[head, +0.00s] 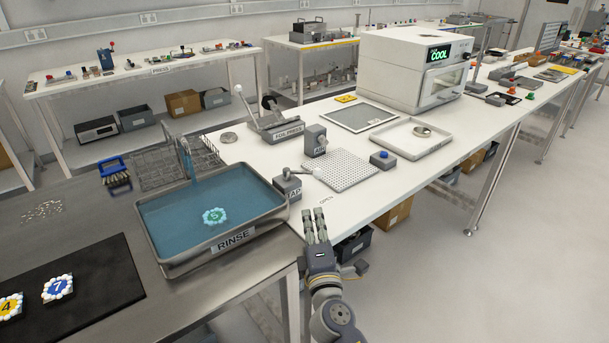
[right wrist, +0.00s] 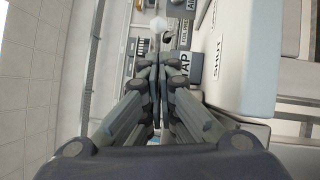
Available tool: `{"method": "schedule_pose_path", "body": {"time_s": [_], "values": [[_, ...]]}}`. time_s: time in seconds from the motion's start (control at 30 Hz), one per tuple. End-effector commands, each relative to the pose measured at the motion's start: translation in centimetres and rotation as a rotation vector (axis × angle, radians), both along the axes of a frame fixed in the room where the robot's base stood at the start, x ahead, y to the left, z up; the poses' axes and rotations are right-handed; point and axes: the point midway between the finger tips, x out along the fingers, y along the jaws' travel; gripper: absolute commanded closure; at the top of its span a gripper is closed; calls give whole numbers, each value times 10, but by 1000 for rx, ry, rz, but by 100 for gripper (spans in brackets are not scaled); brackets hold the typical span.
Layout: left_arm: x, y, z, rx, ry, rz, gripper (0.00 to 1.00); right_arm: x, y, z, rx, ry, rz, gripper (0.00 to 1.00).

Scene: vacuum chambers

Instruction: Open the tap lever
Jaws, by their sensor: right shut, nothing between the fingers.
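The tap is a small grey block marked TAP (head: 288,187) at the right end of the rinse basin. Its lever (head: 303,172) sticks out to the right and ends in a white ball knob (head: 317,172). An OPEN mark (head: 326,200) is on the white bench near it. My right gripper (head: 313,212) is shut and empty, in front of the bench edge and apart from the lever. My left gripper is not in view.
The rinse basin (head: 232,238) holds blue water and a flower-like piece numbered 5 (head: 214,216). An AIR block (head: 316,140) and a dotted mat (head: 350,170) stand behind the tap. A SHUT mark (right wrist: 302,60) shows in the wrist view.

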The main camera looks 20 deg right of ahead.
Motion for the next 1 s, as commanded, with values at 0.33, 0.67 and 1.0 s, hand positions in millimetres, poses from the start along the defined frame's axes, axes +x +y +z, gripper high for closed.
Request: {"method": "schedule_pose_path", "body": {"time_s": [0.33, 0.67, 1.0], "values": [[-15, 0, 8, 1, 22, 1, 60, 31, -8, 6, 1, 1, 0, 100], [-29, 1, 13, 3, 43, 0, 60, 82, -21, 11, 1, 1, 0, 100], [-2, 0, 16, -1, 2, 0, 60, 96, -25, 12, 1, 2, 1, 100]]}}
